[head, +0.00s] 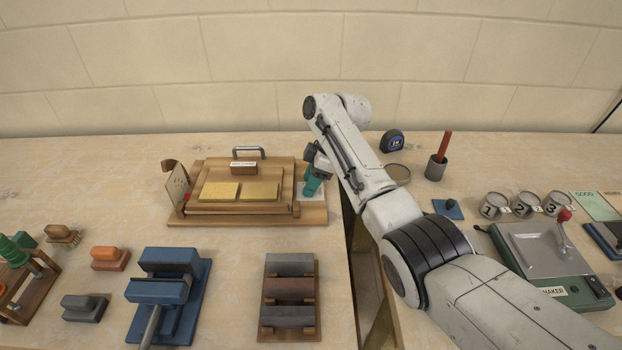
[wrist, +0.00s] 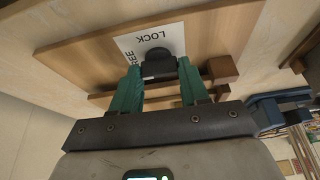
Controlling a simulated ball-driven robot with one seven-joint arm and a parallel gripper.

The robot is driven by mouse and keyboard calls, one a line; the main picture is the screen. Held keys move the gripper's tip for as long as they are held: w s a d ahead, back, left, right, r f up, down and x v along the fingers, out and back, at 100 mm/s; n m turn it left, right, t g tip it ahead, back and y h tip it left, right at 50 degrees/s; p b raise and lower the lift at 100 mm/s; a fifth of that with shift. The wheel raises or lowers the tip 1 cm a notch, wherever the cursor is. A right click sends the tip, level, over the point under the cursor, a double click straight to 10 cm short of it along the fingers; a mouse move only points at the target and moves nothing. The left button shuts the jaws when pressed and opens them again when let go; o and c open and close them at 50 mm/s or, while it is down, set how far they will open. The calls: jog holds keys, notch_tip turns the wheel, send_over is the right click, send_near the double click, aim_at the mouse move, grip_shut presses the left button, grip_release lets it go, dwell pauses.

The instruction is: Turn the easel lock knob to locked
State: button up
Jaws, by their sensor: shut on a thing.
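The easel (head: 200,211) is a low wooden stand at centre left in the head view. Its dark lock knob (wrist: 156,52) shows in the wrist view, on a white plate (wrist: 131,42) printed LOCK and FREE. My gripper (wrist: 158,76) has teal fingers on either side of the knob and is shut on it. In the head view my gripper (head: 312,183) reaches down at the easel's right end and hides the knob. I cannot tell which word the knob points to, since the fingers cover part of it.
A blue vise (head: 168,290) and a rack of bars (head: 289,297) stand in front. A gap (head: 368,285) splits the tables. A tape measure (head: 392,141) and cup (head: 435,168) stand right.

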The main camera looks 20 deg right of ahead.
jog(key=m+p, duration=0.2)
jog(key=m+t+h+p, duration=0.1)
jog(key=m+p, duration=0.1)
jog(key=shift+s+a+r+p, duration=0.1)
jog(key=shift+s+r+p, duration=0.1)
jog(key=shift+p, duration=0.1)
jog(key=m+t+h+p, duration=0.1)
jog(key=m+p, duration=0.1)
jog(key=m, duration=0.2)
jog(key=shift+a+f+m+p, duration=0.1)
jog(key=shift+m+p, duration=0.2)
jog(key=shift+m, duration=0.1)
jog(key=m+h, duration=0.2)
jog(key=m, duration=0.2)
jog(key=shift+f+t+p, duration=0.15)
jog(key=shift+t+p, duration=0.2)
jog(key=shift+t, duration=0.05)
jog(key=m+h, duration=0.1)
jog(key=m, duration=0.1)
jog(key=m+b, duration=0.1)
jog(key=m, duration=0.1)
jog(key=shift+a+m+h, duration=0.15)
jog(key=shift+m+h, duration=0.15)
jog(key=shift+h, duration=0.1)
jog(key=o, duration=1.1)
jog(key=shift+c, duration=0.2)
jog(key=shift+r, duration=0.2)
